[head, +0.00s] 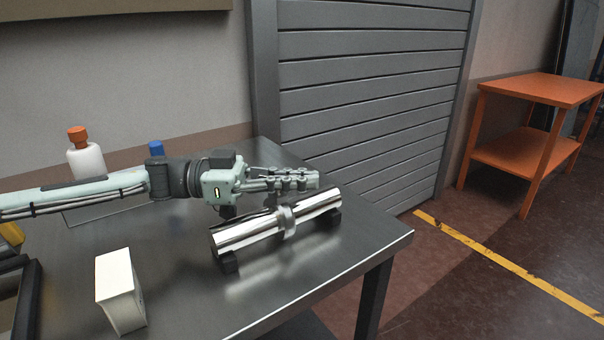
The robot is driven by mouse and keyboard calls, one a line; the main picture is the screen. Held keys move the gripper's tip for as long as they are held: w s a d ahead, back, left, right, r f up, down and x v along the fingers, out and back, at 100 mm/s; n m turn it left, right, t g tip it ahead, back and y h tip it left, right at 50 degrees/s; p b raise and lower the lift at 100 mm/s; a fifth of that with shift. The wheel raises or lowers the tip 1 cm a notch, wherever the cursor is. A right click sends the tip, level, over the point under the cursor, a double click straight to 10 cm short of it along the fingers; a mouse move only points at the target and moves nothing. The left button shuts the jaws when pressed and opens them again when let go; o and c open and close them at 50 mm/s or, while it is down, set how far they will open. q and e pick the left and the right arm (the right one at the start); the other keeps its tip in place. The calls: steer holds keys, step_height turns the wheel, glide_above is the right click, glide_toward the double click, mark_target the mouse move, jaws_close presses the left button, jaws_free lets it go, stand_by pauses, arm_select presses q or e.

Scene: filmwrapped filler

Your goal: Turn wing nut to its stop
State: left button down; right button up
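A shiny metal cylinder (245,231) lies level on dark supports on the steel table. A metal collar with a raised part (287,222) sits around its middle; I cannot make out clear wings, so I cannot tell whether it is the wing nut. My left gripper (312,180) reaches in from the left and lies just behind and above the cylinder in the picture, its fingers pointing right. The fingers overlap side-on, so their opening is unclear. I cannot tell whether they touch anything. My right gripper is not in view.
The steel table (190,290) also holds a white box (119,290) at the front left. A white bottle with an orange cap (86,158) and a blue-capped item (156,148) stand behind my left arm. The table's right edge is clear. An orange side table (540,88) stands farther right.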

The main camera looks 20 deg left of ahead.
arm_select(q)
steer(key=shift+s+f+m+g+p, duration=0.1)
steer(key=shift+s+m+g+p, duration=0.35)
steer(key=shift+m+g, duration=1.4)
steer(key=shift+s+r+m+g+p, duration=0.1)
steer(key=shift+s+m+g+p, duration=0.3)
steer(key=shift+m+g, duration=1.45)
steer(key=shift+s+f+m+g+p, duration=0.2)
steer(key=shift+s+m+g, duration=0.45)
steer(key=shift+g, duration=2.35)
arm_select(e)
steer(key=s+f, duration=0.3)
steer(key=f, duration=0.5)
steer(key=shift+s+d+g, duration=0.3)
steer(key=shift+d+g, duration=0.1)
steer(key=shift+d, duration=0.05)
arm_select(q)
steer(key=shift+r, duration=0.1)
steer(key=c, duration=1.7)
jaws_free()
steer(key=shift+a, duration=0.1)
steer(key=v, duration=0.7)
steer(key=shift+w+a, duration=0.15)
